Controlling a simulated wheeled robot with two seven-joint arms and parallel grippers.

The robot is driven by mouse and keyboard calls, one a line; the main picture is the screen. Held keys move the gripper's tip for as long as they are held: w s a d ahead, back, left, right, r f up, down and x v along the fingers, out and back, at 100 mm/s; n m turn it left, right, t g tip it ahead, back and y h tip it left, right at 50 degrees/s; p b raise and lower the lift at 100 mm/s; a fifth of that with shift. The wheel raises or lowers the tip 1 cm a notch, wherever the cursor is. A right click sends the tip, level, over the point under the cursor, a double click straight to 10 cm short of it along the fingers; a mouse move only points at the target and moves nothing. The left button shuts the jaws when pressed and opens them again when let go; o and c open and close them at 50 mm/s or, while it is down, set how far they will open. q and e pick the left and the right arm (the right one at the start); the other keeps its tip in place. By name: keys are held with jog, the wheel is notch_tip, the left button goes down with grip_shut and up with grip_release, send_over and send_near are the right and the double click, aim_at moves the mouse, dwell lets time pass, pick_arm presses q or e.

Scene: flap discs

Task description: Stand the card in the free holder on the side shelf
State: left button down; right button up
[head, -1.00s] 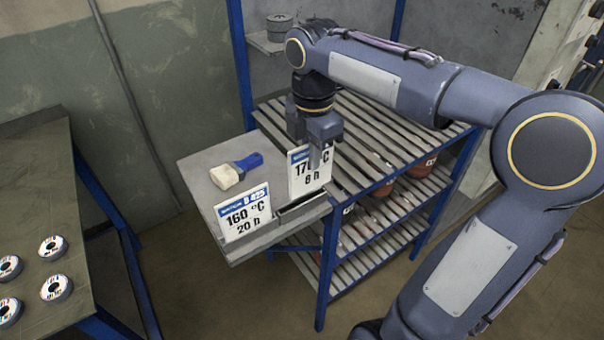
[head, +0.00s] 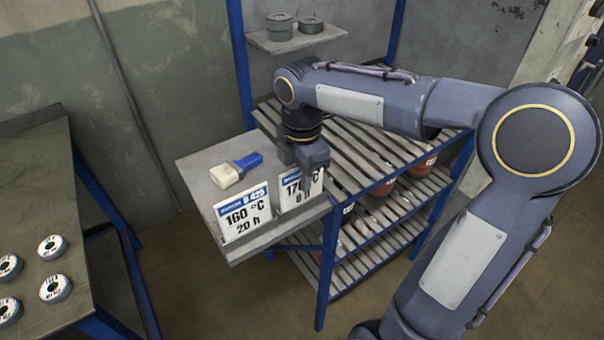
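The white card with a blue band, reading 170 °C (head: 289,194), is upright at the right of the side shelf's (head: 205,168) front edge. My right gripper (head: 309,182) is over its top right part and appears shut on it, hiding part of its print. The card's lower edge is at the grey holder (head: 308,212) and seems to be in its slot; how deep I cannot tell. A second card, reading 160 °C and 20 h (head: 245,213), stands to the left in the neighbouring holder. My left gripper is out of view.
A brush with a blue handle (head: 246,161) lies on the side shelf behind the cards. A slatted blue-framed rack (head: 370,160) adjoins on the right. Grey discs (head: 279,26) sit on an upper shelf. Several flap discs (head: 55,288) lie on the left table.

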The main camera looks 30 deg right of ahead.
jog(key=shift+o, duration=1)
notch_tip(320, 180, up, 12)
jog(key=shift+r+p, duration=0.2)
jog(key=shift+p, duration=0.4)
jog(key=s+a+f+m+t+y, duration=0.2)
jog(key=s+f+m, duration=0.5)
jog(key=m, duration=0.3)
jog(key=s+a+f+m+t+y, duration=0.1)
jog(key=s+a+f+m+t, duration=0.1)
jog(key=s+f+m, duration=0.5)
jog(key=s+m+t, duration=0.1)
jog(key=s+m, duration=0.1)
jog(key=m, duration=0.1)
jog(key=shift+s+f+m+t+y, duration=0.15)
jog(key=shift+s+m+t+y, duration=0.15)
jog(key=shift+s+y, duration=0.1)
jog(key=shift+a, duration=0.1)
